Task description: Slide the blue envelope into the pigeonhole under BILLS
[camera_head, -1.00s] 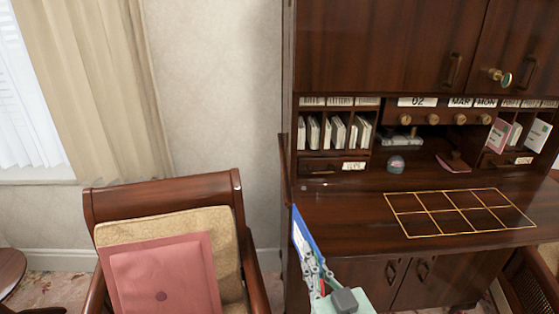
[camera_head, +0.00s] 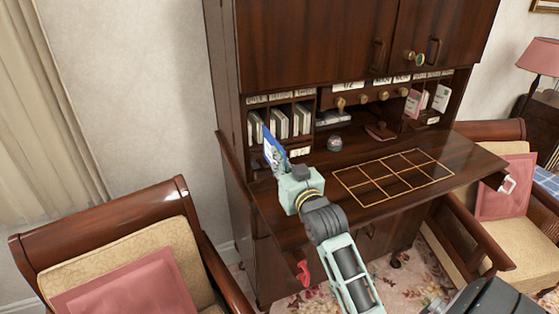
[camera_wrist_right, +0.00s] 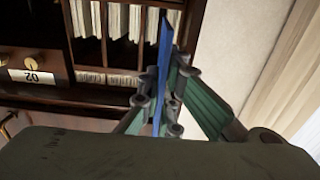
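My right gripper (camera_head: 280,166) is shut on the blue envelope (camera_head: 271,147), which has a pale face with blue edges. The envelope stands upright on edge in front of the left pigeonholes (camera_head: 280,124). In the right wrist view the fingers (camera_wrist_right: 160,100) pinch the envelope (camera_wrist_right: 165,50), seen edge-on as a thin blue strip. Its far end overlaps the right end of the pigeonhole row there; I cannot tell whether it is inside a slot. Several pale envelopes (camera_wrist_right: 118,20) stand in the pigeonholes. The labels above (camera_head: 280,96) are too small to read. My left gripper is not in view.
The desk top (camera_head: 430,190) is mostly clear, with a gold grid drawn on it. A small domed object (camera_head: 334,143) stands near the pigeonholes. Pink and white cards (camera_head: 413,102) fill the right slots. Armchairs stand at the left (camera_head: 100,232) and right (camera_head: 490,134).

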